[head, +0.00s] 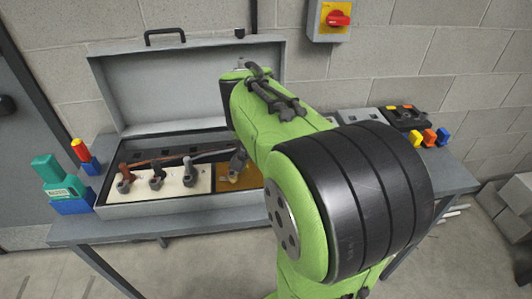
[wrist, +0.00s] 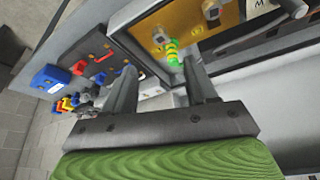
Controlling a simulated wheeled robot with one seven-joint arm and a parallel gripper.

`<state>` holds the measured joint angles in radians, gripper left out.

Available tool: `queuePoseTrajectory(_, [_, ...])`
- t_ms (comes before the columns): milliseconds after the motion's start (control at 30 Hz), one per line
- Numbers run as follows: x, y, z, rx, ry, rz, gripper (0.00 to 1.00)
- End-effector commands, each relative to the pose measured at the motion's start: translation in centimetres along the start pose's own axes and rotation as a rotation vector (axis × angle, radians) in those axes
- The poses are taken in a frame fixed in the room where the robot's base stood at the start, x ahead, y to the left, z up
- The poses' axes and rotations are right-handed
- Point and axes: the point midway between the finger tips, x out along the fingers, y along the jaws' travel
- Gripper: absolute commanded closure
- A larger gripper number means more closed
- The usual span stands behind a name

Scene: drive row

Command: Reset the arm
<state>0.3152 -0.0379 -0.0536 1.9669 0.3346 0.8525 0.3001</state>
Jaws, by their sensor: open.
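My green arm (head: 300,150) reaches from the lower right over the bench (head: 455,180) toward an open grey case (head: 190,85). In the wrist view my gripper (wrist: 160,68) is open, its two dark fingers apart with nothing seen held between them. A yellow-orange panel (wrist: 150,27) and a green ringed part (wrist: 172,52) lie beyond the fingertips. In the head view the arm hides much of the case's right side, and I cannot make out the fingers clearly.
A cream panel (head: 187,184) with several dark fittings sits in the case. Yellow, orange and blue pieces (head: 429,138) stand at the right. A red switch (head: 338,19) is on the block wall behind.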

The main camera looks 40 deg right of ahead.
Motion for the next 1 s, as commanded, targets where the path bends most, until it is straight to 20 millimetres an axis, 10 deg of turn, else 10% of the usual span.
queuePoseTrajectory(200, [-3.0,-0.1,0.0,-0.001,0.0,-0.001,0.43])
queuePoseTrajectory(767, [-3.1,-0.1,0.1,-0.005,0.0,-0.003,0.43])
queuePoseTrajectory(1000, [-10.7,-1.3,8.8,-0.426,0.036,-0.214,0.43])
